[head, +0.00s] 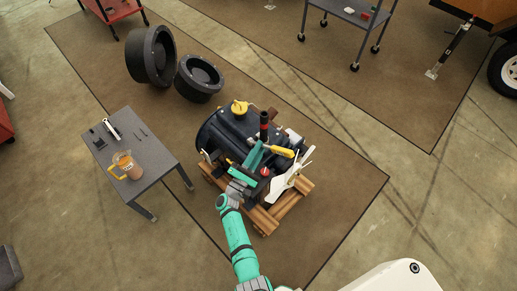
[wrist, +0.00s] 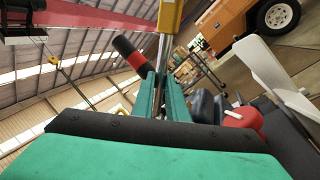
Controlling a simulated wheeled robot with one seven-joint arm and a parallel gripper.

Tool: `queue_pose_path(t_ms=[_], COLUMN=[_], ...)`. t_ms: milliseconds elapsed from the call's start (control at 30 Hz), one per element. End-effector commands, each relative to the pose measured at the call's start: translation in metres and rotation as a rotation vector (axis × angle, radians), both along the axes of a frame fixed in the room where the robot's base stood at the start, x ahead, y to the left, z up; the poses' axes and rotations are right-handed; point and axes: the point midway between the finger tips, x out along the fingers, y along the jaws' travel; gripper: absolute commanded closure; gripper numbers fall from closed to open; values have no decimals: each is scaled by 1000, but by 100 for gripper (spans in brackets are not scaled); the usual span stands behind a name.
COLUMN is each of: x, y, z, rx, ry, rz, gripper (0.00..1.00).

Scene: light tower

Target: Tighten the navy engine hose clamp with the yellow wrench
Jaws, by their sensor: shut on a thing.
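My gripper (head: 262,148) is over the dark engine (head: 215,135) in the head view. Its teal fingers (wrist: 165,80) are shut on the metal shaft of a yellow-handled tool, the yellow wrench (head: 285,152). The yellow handle (wrist: 170,16) shows at the top of the wrist view, above the fingertips. An upright black hose with a red band (head: 264,122) stands just beyond my gripper; it also shows in the wrist view (wrist: 130,55), left of the fingers. I cannot make out the navy clamp, nor whether the wrench touches anything.
The engine sits on a wooden pallet (head: 265,218) and has a white fan (head: 290,182) on its right. A red cap (wrist: 243,120) is near the fingers. A grey table (head: 150,168) with a jug (head: 127,167) stands left. Two black tyre-like rings (head: 150,55) lie behind. The mat's right side is clear.

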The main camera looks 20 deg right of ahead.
Motion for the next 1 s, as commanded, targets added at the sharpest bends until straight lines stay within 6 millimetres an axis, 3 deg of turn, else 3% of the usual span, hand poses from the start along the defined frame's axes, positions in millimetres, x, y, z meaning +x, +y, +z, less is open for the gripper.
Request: queue_pose_path(t_ms=[667, 1000], x=[-4, -7], y=[-3, 14], z=[-18, -20], rx=[54, 54], ry=[-99, -95], rz=[4, 17], gripper=[100, 100])
